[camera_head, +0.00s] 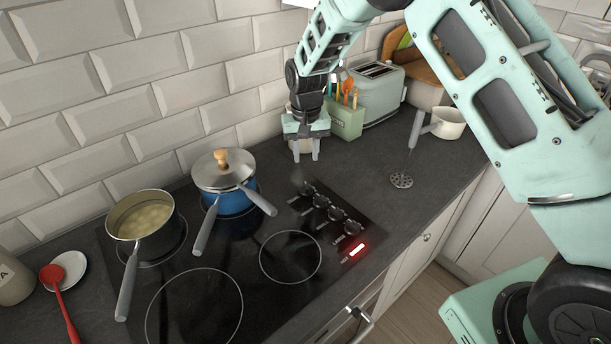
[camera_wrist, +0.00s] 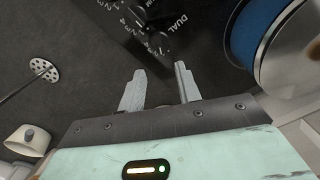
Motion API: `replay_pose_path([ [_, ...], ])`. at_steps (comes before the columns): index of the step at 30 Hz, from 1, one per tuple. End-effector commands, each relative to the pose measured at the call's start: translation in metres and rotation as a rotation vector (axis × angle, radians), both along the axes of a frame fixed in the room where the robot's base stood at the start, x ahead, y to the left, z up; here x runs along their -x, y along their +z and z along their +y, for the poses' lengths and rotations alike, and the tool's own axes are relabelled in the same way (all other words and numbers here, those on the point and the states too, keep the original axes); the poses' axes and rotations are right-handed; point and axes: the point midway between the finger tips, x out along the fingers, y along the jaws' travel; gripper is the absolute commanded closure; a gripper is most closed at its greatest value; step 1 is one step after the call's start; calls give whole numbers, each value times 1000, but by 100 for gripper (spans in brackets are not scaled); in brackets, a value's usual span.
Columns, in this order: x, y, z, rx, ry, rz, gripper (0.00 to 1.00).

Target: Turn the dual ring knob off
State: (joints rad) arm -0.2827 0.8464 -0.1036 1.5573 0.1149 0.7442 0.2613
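The dual ring knob (camera_wrist: 158,44) is a dark knob in the wrist view, with "DUAL" lettering beside it on the black panel. In the head view it appears to be the rearmost knob (camera_head: 307,188) of the row on the cooktop. My gripper (camera_head: 305,157) is above the worktop just behind that knob, pointing down. In the wrist view my gripper (camera_wrist: 159,75) has its two fingers apart with nothing between them. The knob lies beyond the fingertips, apart from them. Its exact pointer setting is too small to read.
A blue lidded pot (camera_head: 229,190) stands left of the knobs, and a pan of food (camera_head: 142,219) farther left. More knobs (camera_head: 335,213) run toward the front, near a glowing red light (camera_head: 356,250). A utensil box (camera_head: 346,118), toaster (camera_head: 373,92) and masher (camera_head: 402,180) are to the right.

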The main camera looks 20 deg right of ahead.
Motion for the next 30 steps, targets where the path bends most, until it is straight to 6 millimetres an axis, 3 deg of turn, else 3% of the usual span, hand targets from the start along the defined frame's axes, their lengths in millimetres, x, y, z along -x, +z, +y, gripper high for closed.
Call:
replay_pose_path([
  [9, 1, -63, 0, 0, 1, 4, 66],
  [15, 0, -89, 0, 0, 1, 1, 66],
  [28, 0, -101, 0, -1, 1, -1, 66],
  [29, 0, -101, 0, -1, 1, -1, 69],
  [30, 0, -101, 0, -1, 1, -1, 80],
])
